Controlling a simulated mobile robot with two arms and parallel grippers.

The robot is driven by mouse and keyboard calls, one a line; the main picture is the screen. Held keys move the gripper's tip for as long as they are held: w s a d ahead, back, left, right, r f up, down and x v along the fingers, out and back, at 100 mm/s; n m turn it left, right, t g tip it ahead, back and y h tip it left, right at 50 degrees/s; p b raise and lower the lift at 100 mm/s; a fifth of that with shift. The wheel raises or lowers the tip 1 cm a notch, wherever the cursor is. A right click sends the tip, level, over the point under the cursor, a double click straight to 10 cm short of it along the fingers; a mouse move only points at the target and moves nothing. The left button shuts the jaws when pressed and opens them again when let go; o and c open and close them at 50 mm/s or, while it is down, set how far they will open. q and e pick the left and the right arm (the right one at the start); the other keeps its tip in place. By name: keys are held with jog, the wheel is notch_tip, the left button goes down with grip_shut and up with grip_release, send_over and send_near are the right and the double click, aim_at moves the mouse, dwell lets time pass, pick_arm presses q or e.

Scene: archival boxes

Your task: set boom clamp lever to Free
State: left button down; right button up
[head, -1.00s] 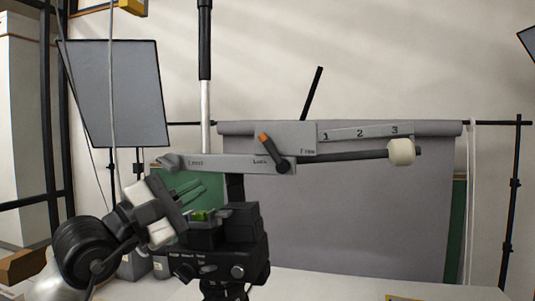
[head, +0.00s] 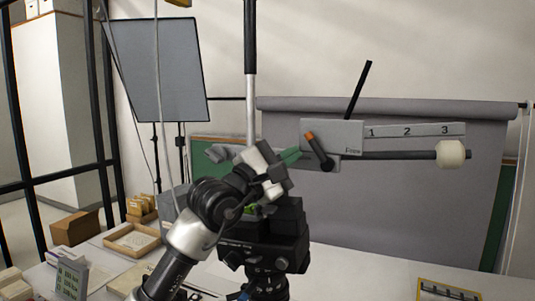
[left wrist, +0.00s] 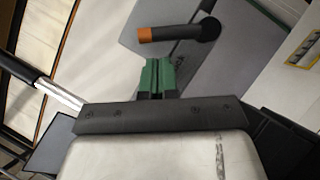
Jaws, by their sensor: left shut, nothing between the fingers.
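The boom clamp lever (head: 318,150) is dark with an orange tip. It sits on the grey clamp plate (head: 333,131) and leans up and left from its pivot. The word Free is readable on the plate, right of the lever. My left gripper (head: 292,155) is shut and empty, its green fingertips just left of the lever in the head view. In the left wrist view the shut fingertips (left wrist: 158,75) point toward the lever (left wrist: 180,33), with a small gap between them. My arm hides much of the boom's left part. My right gripper is out of view.
The boom's right arm carries a scale marked 1, 2, 3 (head: 410,131) and a white round knob (head: 451,154). A black tripod head (head: 270,250) stands below the clamp. A wooden tray (head: 132,240) lies on the table at left. A grey backdrop (head: 430,210) hangs behind.

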pick_arm(q)
jog(key=shift+s+d+r, duration=0.15)
jog(key=shift+d+r, duration=0.35)
jog(key=shift+d, duration=0.2)
pick_arm(e)
jog(key=shift+s+a+r, duration=0.2)
jog(key=shift+s+r, duration=0.05)
jog(key=shift+r, duration=0.35)
jog(key=shift+a, duration=0.25)
